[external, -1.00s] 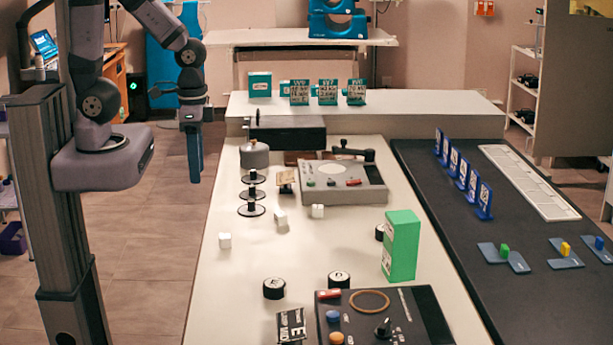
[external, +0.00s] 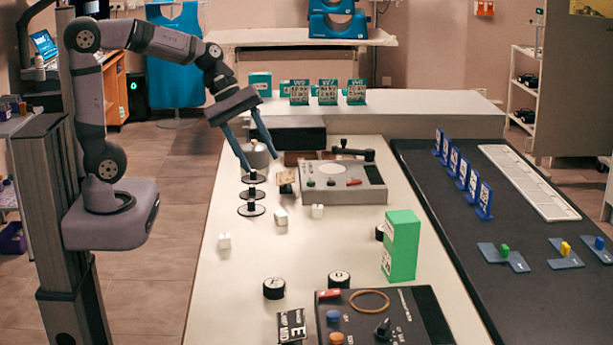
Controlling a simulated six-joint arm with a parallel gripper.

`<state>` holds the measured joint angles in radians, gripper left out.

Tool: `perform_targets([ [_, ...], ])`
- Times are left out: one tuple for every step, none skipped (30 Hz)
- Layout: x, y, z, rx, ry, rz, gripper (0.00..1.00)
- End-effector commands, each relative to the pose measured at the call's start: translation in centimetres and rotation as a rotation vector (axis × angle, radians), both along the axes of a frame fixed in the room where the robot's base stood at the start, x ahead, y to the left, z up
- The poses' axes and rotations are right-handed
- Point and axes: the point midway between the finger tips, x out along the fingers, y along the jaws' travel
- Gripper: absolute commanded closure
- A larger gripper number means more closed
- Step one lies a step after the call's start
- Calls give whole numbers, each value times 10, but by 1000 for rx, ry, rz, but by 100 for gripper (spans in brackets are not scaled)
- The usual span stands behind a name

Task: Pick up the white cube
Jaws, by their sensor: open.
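Three small white cubes lie on the white table (external: 240,300): one white cube (external: 224,241) near the left edge, one (external: 281,218) near the middle, and one (external: 317,211) to its right. Which of them the task means I cannot tell. My gripper (external: 260,162) is open and empty, its two blue fingers spread and tilted downward. In the picture it is above and behind the cubes, overlapping a grey round pot (external: 252,158), and apart from every cube.
A black spool stand (external: 251,195) stands just behind the cubes. A grey control box (external: 345,190) is right of it. A green box (external: 401,246), black discs (external: 274,288) and a dark control panel (external: 385,318) are nearer. The table's left front is clear.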

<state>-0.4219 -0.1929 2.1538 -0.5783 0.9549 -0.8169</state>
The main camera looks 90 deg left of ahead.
Motion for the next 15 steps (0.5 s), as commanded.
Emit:
perform_targets([
  [12,14,-16,-67,-21,127,55],
  [19,21,-15,-112,-33,200,55],
  [28,31,-14,-176,-51,298,55],
  [34,40,-12,-224,-65,369,55],
  [40,48,-11,-274,-78,437,55],
  [47,60,-9,-339,-96,523,55],
  [51,68,-6,-385,-109,581,55],
  [55,75,-3,-430,-121,634,55],
  [59,85,1,-485,-138,697,55],
  [62,91,4,-523,-147,736,55],
  [64,98,7,-559,-159,774,55],
  [66,105,10,-603,-170,817,55],
  [68,111,12,-635,-179,849,55],
  [69,116,15,-665,-188,877,55],
  [70,123,17,-703,-198,911,55],
])
